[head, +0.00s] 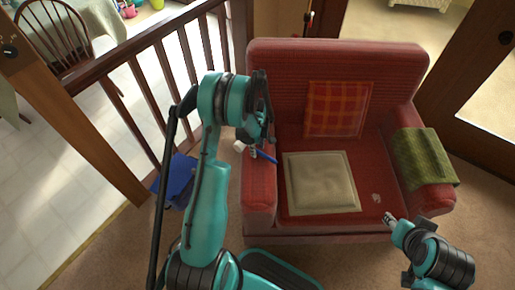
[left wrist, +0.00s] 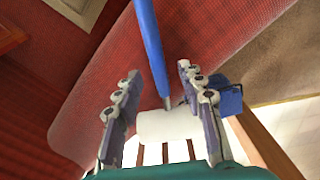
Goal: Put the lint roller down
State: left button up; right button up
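The lint roller, with a blue handle (head: 266,158) and a white roll (head: 239,146), is at the armrest on the left of the red armchair. In the left wrist view its blue handle (left wrist: 150,45) lies across the red upholstery, and its white roll (left wrist: 166,126) shows between and behind my fingers. My left gripper (left wrist: 160,100) is open, its fingers apart on either side of the roller. It also shows above that armrest in the head view (head: 254,148). I cannot tell whether the roller rests fully on the armrest. My right gripper (head: 389,218) is near the chair's front right; its opening is unclear.
The red armchair (head: 290,60) holds a plaid cushion (head: 337,108), a beige cushion (head: 320,182) and a small pale object (head: 376,197). A green cloth (head: 424,157) drapes the right armrest. A wooden railing (head: 150,85) and a blue object (head: 176,181) stand left.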

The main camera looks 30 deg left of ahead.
pick_arm(q)
notch_tip(320, 180, up, 12)
jog(key=p, duration=0.5)
notch_tip(320, 180, up, 9)
jog(key=m+t, duration=0.1)
jog(key=m, duration=0.3)
send_over(258, 150)
jog(key=s+d, duration=0.2)
jog(key=d, duration=0.2)
jog(key=s+d+r+m+t, duration=0.3)
jog(key=s+d+r+m, duration=0.3)
jog(key=s, duration=0.2)
jog(key=s+d+r+m+t, duration=0.3)
jog(key=s+d+r+m, duration=0.2)
jog(key=s, duration=0.4)
jog(key=shift+d+r+m, duration=0.4)
jog(key=shift+r+m, duration=0.35)
jog(key=shift+m, duration=0.35)
